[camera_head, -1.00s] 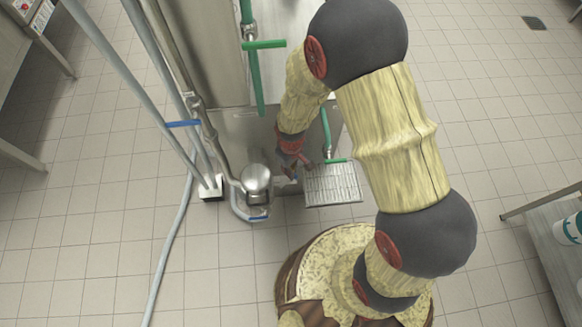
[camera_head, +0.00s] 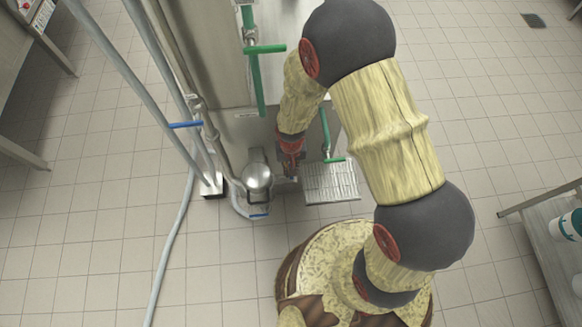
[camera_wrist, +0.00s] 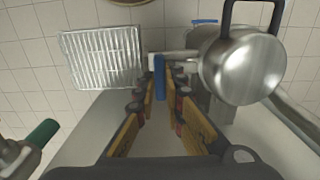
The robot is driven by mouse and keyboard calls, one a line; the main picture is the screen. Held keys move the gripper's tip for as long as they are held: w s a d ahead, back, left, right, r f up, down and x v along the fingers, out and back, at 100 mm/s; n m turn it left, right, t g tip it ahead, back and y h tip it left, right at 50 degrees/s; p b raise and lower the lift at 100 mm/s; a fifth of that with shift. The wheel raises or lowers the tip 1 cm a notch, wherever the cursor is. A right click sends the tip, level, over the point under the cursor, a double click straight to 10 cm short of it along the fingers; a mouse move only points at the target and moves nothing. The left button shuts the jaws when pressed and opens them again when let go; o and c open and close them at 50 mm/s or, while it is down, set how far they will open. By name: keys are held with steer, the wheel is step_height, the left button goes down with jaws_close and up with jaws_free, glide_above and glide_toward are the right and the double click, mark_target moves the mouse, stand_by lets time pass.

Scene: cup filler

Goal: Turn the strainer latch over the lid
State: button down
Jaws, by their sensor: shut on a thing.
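The strainer is a round steel pot with a shiny lid (camera_head: 258,178), left of my gripper in the head view. In the wrist view its lid (camera_wrist: 243,68) is at the upper right, with a dark loop handle (camera_wrist: 227,16) at its edge. A blue handle (camera_wrist: 159,78) sits on a short grey bar beside the strainer; it looks like the latch, but I cannot be sure. My gripper (camera_wrist: 159,88) is shut on this blue handle, which stands between the fingertips. My gripper also shows in the head view (camera_head: 291,172), close beside the pot.
A ribbed metal grate (camera_head: 331,183) lies right of my gripper. Green-handled valves (camera_head: 264,49) are above. Pipes and a hose (camera_head: 171,240) run on the left. A second blue handle (camera_head: 259,215) is at the pot's lower side. Tiled floor is open around.

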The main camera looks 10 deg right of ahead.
stand_by(0.4)
steer(key=c, duration=1.9)
jaws_free()
step_height(320, 180, up, 12)
